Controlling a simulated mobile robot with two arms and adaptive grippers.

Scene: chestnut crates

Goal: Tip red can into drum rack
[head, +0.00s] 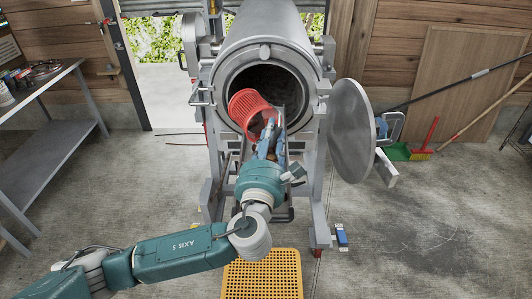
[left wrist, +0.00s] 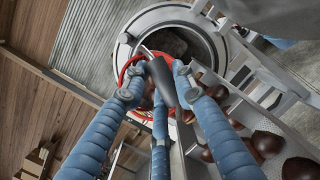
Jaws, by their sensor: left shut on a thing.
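The red can (head: 246,106), a slatted bucket, is tilted on its side at the mouth of the steel drum (head: 267,35). My left gripper (head: 269,138) is shut on it, by what looks like a grey handle. In the left wrist view, the gripper's blue fingers (left wrist: 158,86) close around that handle, and part of the can's red rim (left wrist: 127,67) shows behind them. A metal rack (head: 281,158) slopes below the drum mouth, partly hidden by the gripper. Brown chestnuts (left wrist: 267,144) lie along it in the left wrist view.
The round drum door (head: 352,130) stands open at the right. A yellow perforated mat (head: 262,277) lies on the floor in front. A metal bench (head: 45,150) stands at the left. A green dustpan (head: 397,152) and long-handled tools are by the right wall. Floor at both sides is mostly clear.

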